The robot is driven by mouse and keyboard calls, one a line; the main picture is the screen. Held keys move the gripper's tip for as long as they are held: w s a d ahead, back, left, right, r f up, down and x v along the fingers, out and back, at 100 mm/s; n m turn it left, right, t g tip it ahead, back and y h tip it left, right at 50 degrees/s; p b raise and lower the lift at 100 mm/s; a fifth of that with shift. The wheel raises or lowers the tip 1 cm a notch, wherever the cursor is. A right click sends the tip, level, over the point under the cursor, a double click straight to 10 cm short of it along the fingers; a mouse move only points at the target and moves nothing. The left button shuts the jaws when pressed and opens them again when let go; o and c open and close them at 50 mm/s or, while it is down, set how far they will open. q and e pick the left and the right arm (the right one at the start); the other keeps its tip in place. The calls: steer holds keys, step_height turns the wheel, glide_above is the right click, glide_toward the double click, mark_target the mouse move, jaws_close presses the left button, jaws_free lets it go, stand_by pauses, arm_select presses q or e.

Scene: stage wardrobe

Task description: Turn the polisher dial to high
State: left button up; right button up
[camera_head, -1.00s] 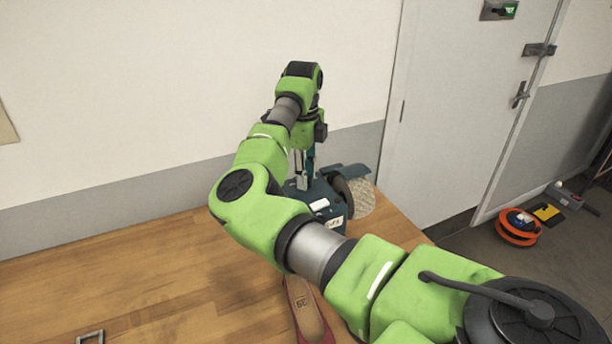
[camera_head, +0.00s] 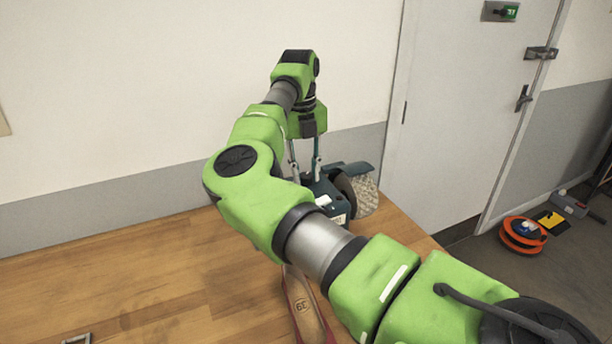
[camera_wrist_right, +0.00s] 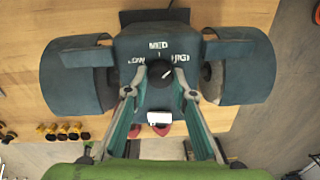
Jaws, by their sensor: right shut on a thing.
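The polisher (camera_head: 328,196) is a dark blue-green machine with wheels at both sides, on the wooden bench. In the right wrist view its body (camera_wrist_right: 133,45) carries the labels LOW, MED and HIGH around a round black dial (camera_wrist_right: 158,70). The dial's white mark points to the right, toward the HIGH side. My right gripper (camera_head: 306,176) reaches down onto the polisher top from above. In the wrist view its fingers (camera_wrist_right: 160,88) stand on either side of the dial, shut on it. My left gripper is in neither view.
A red shoe (camera_head: 303,306) lies on the bench (camera_head: 150,275) in front of the polisher. A metal buckle-like frame (camera_head: 77,339) is at the lower left. An orange reel (camera_head: 522,234) sits on the floor. The bench's left part is largely clear.

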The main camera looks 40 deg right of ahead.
mark_target(303, 176)
steer(key=shift+m, duration=1.2)
steer(key=o, duration=1.1)
steer(key=r, duration=1.2)
steer(key=shift+w+a, duration=0.25)
steer(key=shift+a, duration=0.05)
